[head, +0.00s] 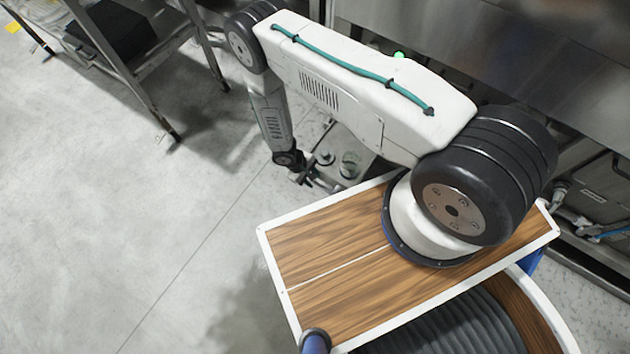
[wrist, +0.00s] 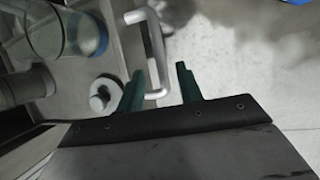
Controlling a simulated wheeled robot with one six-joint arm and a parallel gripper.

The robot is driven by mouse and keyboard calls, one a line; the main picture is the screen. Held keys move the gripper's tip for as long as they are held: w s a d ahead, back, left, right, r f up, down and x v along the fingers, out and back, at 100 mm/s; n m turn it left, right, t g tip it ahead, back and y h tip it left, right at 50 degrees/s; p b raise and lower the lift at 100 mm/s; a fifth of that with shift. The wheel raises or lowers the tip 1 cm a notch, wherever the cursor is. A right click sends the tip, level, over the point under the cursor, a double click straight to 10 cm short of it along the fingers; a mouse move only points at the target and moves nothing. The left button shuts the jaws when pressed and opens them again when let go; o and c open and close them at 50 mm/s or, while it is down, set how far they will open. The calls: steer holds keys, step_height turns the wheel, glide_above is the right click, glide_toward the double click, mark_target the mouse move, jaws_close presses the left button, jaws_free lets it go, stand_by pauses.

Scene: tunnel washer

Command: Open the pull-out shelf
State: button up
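The pull-out shelf (head: 366,152) shows in the head view below my arm, low beside the steel machine; my arm hides part of it. In the wrist view, the shelf (wrist: 116,14) is at the left, with a pale metal bar handle (wrist: 152,45) on its front edge. My gripper (wrist: 159,68) is open, its two green fingers on either side of the handle's lower part, with gaps showing. I cannot tell from the pictures how deep the handle sits between them. In the head view, my gripper (head: 308,178) is small beside the shelf's front.
A glass jar (wrist: 62,30) stands on the shelf, with a white ring-shaped item (wrist: 104,95) near my left finger. A steel rack (head: 150,75) stands at the upper left. Steel machine panels (head: 500,45) line the upper right. The grey floor (head: 120,210) at the left is clear.

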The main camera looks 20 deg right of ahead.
steer(key=v, duration=0.4)
steer(key=shift+a+r, duration=0.1)
steer(key=shift+r, duration=0.15)
